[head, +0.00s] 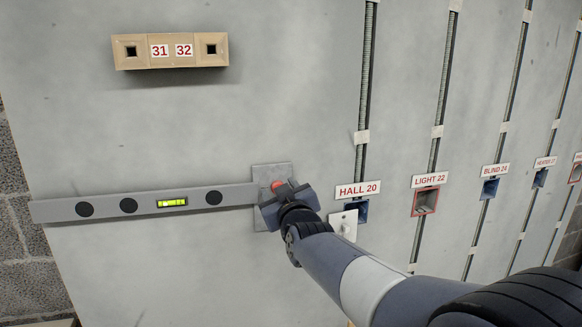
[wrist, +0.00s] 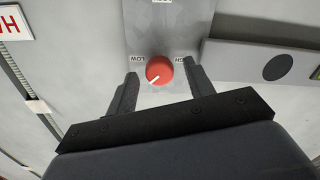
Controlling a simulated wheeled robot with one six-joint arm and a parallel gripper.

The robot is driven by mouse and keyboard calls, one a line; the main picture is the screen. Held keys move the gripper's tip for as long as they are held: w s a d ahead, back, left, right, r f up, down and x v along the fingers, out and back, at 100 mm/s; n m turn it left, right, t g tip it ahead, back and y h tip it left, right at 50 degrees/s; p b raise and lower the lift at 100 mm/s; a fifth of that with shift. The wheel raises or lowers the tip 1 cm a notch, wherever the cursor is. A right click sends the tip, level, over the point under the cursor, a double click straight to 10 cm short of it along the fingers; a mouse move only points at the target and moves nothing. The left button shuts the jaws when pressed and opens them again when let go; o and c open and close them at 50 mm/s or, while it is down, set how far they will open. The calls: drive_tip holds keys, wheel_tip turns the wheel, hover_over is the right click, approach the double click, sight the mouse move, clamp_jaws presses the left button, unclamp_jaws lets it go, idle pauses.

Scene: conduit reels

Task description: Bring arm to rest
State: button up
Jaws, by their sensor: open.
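My gripper (wrist: 160,88) is open in the wrist view, with its two dark fingers on either side of a red knob (wrist: 159,70). I cannot tell whether the fingers touch it. The knob has a white pointer mark and sits on a grey plate (wrist: 171,25) with the labels LOW and, partly hidden, another ending in GH. In the head view my arm reaches from the lower right to this plate (head: 270,172) on the wall panel. My gripper (head: 280,188) covers most of the plate's lower part there, and only a bit of red shows.
A grey spirit level (head: 140,206) runs along the panel left of the plate. A HALL 20 label (head: 358,190) and a blue box (head: 362,212) are close to the right. A white switch plate (head: 344,222) is beside my arm. A beige block (head: 171,51) marked 31 and 32 is above.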

drive_tip(key=s+d+m+p, duration=0.1)
drive_tip(key=s+d+m, duration=0.2)
drive_tip(key=s+m, duration=0.3)
drive_tip(key=s, duration=0.4)
drive_tip(key=shift+m+p, duration=0.4)
idle(1.9)
idle(0.4)
